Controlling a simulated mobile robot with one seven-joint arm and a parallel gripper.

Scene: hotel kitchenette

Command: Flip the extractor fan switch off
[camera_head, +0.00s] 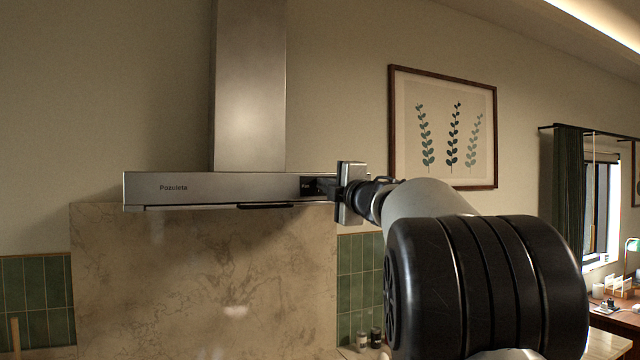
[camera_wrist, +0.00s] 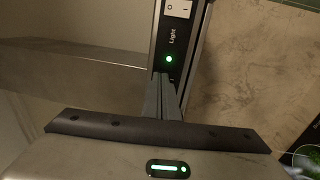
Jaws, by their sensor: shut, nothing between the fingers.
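The steel extractor hood (camera_head: 230,187) hangs on the wall, with a black control panel (camera_head: 307,186) at the right end of its front band. My gripper (camera_head: 326,187) is at that panel, its fingers shut and empty. In the wrist view the shut fingertips (camera_wrist: 163,78) are over the panel strip, just below a lit green lamp (camera_wrist: 169,59). Above the lamp is the word Light and a white rocker switch (camera_wrist: 178,8), cut by the top edge. The fan switch is hidden behind my fingers, so its position and any contact cannot be told.
A marble backsplash (camera_head: 200,270) and green tiles (camera_head: 35,298) lie below the hood. A framed plant picture (camera_head: 443,128) hangs to the right, behind my arm. Small jars (camera_head: 376,338) stand on the counter below. The wall left of the hood is clear.

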